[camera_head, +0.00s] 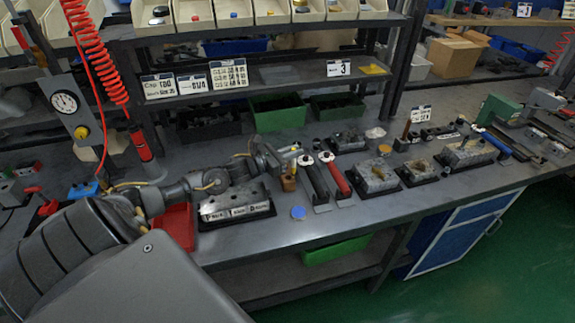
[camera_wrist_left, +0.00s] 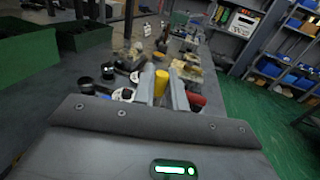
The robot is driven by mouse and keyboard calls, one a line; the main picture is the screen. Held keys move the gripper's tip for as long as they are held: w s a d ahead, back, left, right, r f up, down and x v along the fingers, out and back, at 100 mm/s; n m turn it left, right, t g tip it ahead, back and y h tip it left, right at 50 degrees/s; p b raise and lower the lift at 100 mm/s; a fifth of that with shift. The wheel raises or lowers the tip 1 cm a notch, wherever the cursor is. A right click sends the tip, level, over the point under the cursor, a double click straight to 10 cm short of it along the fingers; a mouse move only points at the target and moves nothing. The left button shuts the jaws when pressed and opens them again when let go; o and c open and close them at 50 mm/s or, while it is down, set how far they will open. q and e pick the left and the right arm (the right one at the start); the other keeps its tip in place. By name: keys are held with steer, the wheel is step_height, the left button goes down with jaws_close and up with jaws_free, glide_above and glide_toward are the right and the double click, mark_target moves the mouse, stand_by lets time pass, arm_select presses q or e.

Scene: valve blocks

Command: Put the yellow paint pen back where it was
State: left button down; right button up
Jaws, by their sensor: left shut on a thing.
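The yellow paint pen (camera_wrist_left: 161,84) stands between the two fingers of my left gripper (camera_wrist_left: 162,78) in the left wrist view. The fingers are shut on it. In the head view my left gripper (camera_head: 284,157) is over the bench, behind the silver valve block and left of the black and red handled tools. A small brown block (camera_head: 288,182) is just below the gripper. I cannot tell whether the pen touches it. The pen's lower end is hidden in the wrist view. My right gripper is not in view.
A silver valve block (camera_head: 235,208) sits in front of my left arm. A black-handled tool (camera_head: 314,178) and a red-handled tool (camera_head: 336,178) lie close to the gripper's right. More valve blocks (camera_head: 374,177) stand further right. A blue disc (camera_head: 298,213) lies near the bench's front edge.

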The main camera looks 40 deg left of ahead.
arm_select(q)
steer(key=f+b, duration=0.1)
steer(key=s+f+b, duration=0.1)
steer(key=f, duration=0.1)
steer(key=a+f+b, duration=0.1)
steer(key=f, duration=0.1)
steer(key=shift+s+a+f, duration=0.1)
steer(key=shift+s, duration=0.1)
steer(key=c, duration=1.8)
jaws_free()
steer(key=shift+f, duration=0.1)
steer(key=o, duration=0.4)
steer(key=shift+w+a+f, duration=0.1)
steer(key=shift+w+a, duration=0.05)
steer(key=shift+w, duration=0.15)
steer(key=shift+c, duration=0.2)
steer(key=v, duration=0.5)
steer(key=b+v, duration=0.1)
steer(key=v, duration=0.4)
steer(key=shift+r, duration=0.25)
steer(key=shift+b+v, duration=0.3)
steer(key=shift+v, duration=0.7)
steer(key=shift+r, duration=0.1)
